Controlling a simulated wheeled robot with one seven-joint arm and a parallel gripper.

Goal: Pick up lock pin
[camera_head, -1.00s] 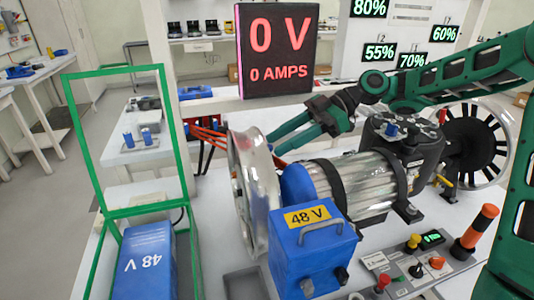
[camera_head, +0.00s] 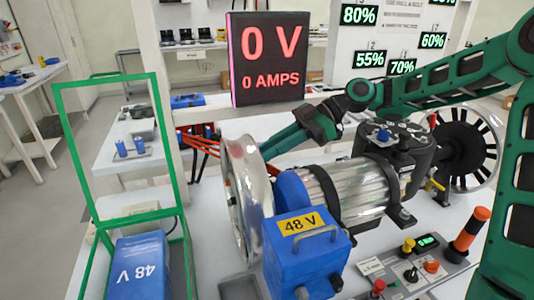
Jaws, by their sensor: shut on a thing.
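My gripper (camera_head: 268,153) is at the end of the green arm, reaching in from the right. Its long green fingers lie close together and point down and left, towards the upper edge of the silver wheel rim (camera_head: 238,205). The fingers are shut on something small. The fingertips are partly hidden by the rim and the motor, so the lock pin cannot be made out clearly between them.
A blue 48 V box (camera_head: 305,262) and a silver motor (camera_head: 345,195) stand in front of the gripper. A black display (camera_head: 268,62) reads 0 V behind it. Red cables (camera_head: 203,143) hang left of the rim. A green frame (camera_head: 66,150) stands at left.

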